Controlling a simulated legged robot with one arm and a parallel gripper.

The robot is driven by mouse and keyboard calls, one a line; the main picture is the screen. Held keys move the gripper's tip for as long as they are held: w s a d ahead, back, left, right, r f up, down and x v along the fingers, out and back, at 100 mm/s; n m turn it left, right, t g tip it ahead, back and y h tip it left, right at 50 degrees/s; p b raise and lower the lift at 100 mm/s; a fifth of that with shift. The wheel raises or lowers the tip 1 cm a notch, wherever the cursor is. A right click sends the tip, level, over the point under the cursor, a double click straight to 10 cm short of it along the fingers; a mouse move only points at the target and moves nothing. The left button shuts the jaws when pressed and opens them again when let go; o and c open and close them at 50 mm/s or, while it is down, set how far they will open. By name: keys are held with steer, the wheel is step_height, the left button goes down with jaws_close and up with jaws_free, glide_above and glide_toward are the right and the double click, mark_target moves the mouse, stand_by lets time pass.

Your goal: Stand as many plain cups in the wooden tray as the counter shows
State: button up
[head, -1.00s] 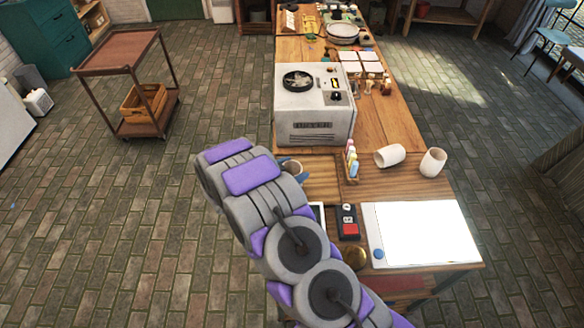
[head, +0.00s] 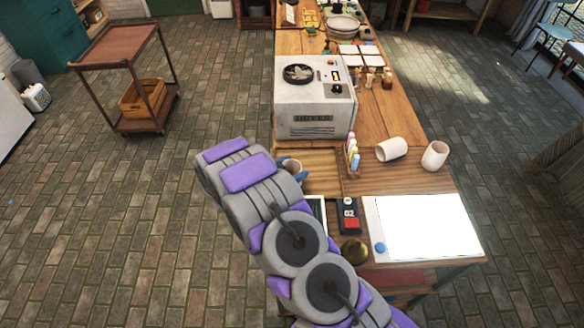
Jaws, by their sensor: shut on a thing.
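The counter (head: 349,214) is a small black box with a red button, and its display seems to read 02. The wooden tray (head: 322,185) lies left of the marker holder, partly hidden by my arm. My gripper (head: 291,174) is at the tray's left side, mostly hidden behind my arm, with blue fingertips showing. Another white cup (head: 434,155) stands at the right edge.
A grey-white machine (head: 314,98) stands behind the tray. A holder with coloured bottles (head: 352,155) is at the tray's right. A bright white panel (head: 428,228), a brass bell (head: 354,251) and a dark-screened tablet (head: 316,208) are at the front. A brown cart (head: 118,50) stands at left.

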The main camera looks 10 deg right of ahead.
steer(key=shift+f, duration=0.35)
steer(key=o, duration=1.2)
steer(key=p+v, duration=0.2)
steer(key=v, duration=1.5)
steer(key=shift+a+r, duration=0.1)
steer(key=shift+a, duration=0.1)
